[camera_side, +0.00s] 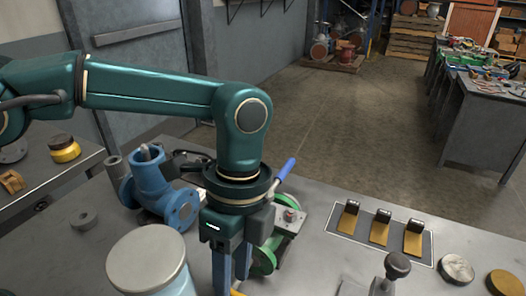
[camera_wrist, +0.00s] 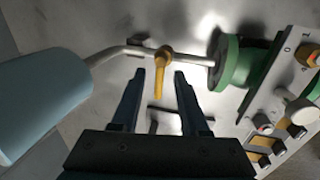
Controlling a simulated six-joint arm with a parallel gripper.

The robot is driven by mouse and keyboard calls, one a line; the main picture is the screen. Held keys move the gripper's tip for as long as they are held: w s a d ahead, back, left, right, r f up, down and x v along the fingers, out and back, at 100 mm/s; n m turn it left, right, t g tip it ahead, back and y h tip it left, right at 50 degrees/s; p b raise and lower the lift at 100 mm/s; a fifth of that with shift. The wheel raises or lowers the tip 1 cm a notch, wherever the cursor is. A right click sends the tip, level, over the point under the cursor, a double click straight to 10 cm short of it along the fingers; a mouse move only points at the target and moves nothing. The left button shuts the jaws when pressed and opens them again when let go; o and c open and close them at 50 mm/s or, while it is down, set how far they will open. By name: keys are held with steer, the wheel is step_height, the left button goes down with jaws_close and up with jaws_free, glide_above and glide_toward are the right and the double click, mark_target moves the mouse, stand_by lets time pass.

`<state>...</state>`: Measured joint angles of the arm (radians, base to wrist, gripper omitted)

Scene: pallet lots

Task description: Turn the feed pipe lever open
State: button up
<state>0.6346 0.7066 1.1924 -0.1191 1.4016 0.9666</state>
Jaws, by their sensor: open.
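The feed pipe (camera_wrist: 125,50) is a thin bent metal pipe. In the wrist view it runs from a pale blue cylinder (camera_wrist: 40,105) to a green flanged body (camera_wrist: 235,62). A yellow lever (camera_wrist: 163,62) sits on the pipe, its handle lying across the pipe's line and pointing down the picture. My gripper (camera_wrist: 160,74) is open, with its two dark blue fingers on either side of the lever handle in the picture. I cannot tell whether they touch it. In the side view my gripper (camera_side: 231,275) points down, its fingertips cut off, with a bit of yellow below.
The grey-topped cylinder (camera_side: 148,262) stands left of my gripper, the green body (camera_side: 265,258) just right. A blue valve body (camera_side: 150,187) and a blue handle (camera_side: 287,168) are behind. A panel with knobs (camera_wrist: 285,110) is close at right. Yellow pedals (camera_side: 380,227) lie farther right.

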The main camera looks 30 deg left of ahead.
steer(key=shift+s+f, duration=0.1)
steer(key=shift+f, duration=0.3)
steer(key=shift+c, duration=0.3)
jaws_close()
